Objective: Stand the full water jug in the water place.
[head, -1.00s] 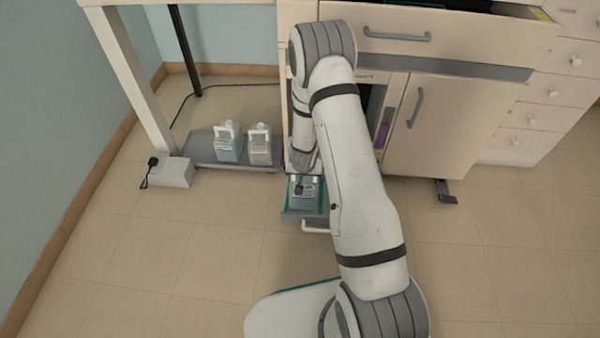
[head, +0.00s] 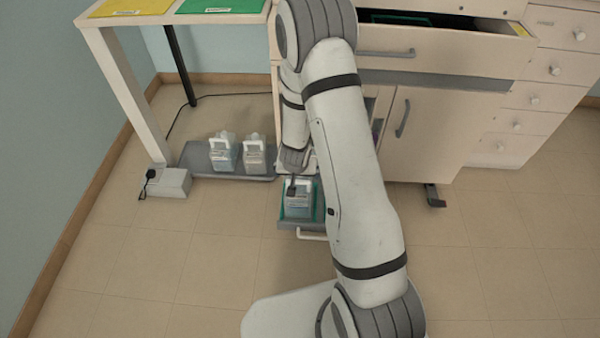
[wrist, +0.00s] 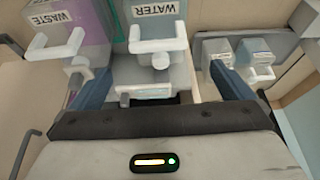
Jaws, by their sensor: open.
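A water jug (head: 300,200) with a white handle stands on a pulled-out low tray (head: 285,224) with a green liner, in front of the cabinet. In the wrist view a pale jug labelled WATER (wrist: 158,20) lies between my spread fingers, its white handle toward me. My gripper (wrist: 162,88) is open, one finger on each side of it; I cannot tell whether they touch it. In the head view the gripper (head: 291,187) is at the jug's top, partly hidden by my arm. How full the jug is cannot be told.
A purple jug labelled WASTE (wrist: 95,25) stands close left in the wrist view. Two more jugs (head: 222,152) (head: 254,154) stand on a grey floor tray (head: 200,171). A power box (head: 170,184) and table leg are left of it. A cabinet door (head: 435,125) is at right. Front floor is clear.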

